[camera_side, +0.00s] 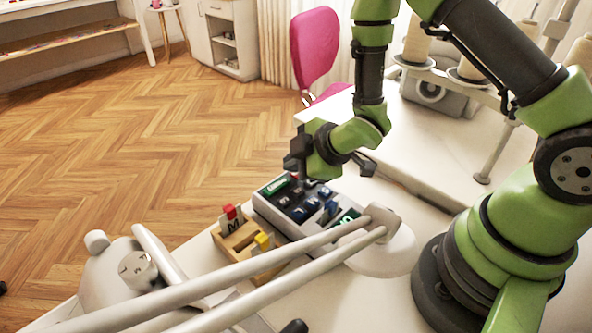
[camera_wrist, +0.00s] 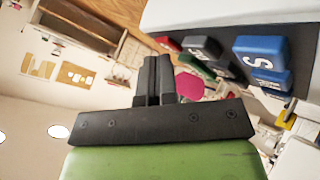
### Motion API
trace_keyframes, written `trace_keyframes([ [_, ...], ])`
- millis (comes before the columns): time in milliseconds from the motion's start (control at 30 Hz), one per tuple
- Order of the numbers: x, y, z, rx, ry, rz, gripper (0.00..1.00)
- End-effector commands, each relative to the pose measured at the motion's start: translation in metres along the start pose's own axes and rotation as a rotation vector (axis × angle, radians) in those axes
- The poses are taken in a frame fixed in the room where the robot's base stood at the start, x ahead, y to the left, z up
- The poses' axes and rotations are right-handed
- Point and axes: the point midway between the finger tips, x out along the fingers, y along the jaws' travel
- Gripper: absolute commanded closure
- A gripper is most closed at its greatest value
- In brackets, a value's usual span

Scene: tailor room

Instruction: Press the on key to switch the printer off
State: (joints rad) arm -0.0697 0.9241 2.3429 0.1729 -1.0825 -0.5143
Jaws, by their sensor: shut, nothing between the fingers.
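The printer (camera_side: 262,208) is a pale, low box with a dark key panel, on the white table below my gripper. In the side view it has blue keys (camera_side: 328,209), a green piece (camera_side: 275,185) at its far left end and another green piece (camera_side: 347,216) nearer the lamp-like stand. In the wrist view a large blue key (camera_wrist: 259,50) bears a white letter, with a red key (camera_wrist: 167,43) and a green key (camera_wrist: 194,66) farther off. I cannot read which is the on key. My gripper (camera_side: 297,163) is shut and empty above the far part of the panel; its dark fingers (camera_wrist: 158,72) are together.
Pale rods (camera_side: 250,252) and a round white base (camera_side: 385,255) lie close in front. A pink chair (camera_side: 314,48) stands behind. Thread cones (camera_side: 418,40) stand at the back right.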

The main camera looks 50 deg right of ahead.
Motion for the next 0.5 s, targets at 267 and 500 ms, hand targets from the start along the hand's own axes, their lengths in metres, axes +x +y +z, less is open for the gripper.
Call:
trace_keyframes([
  [267,0.0006,-0.0005,0.0006,0.001,-0.001,0.0,1.0],
  [500,-0.0028,0.0021,-0.0021,0.0,0.0,0.0,1.0],
])
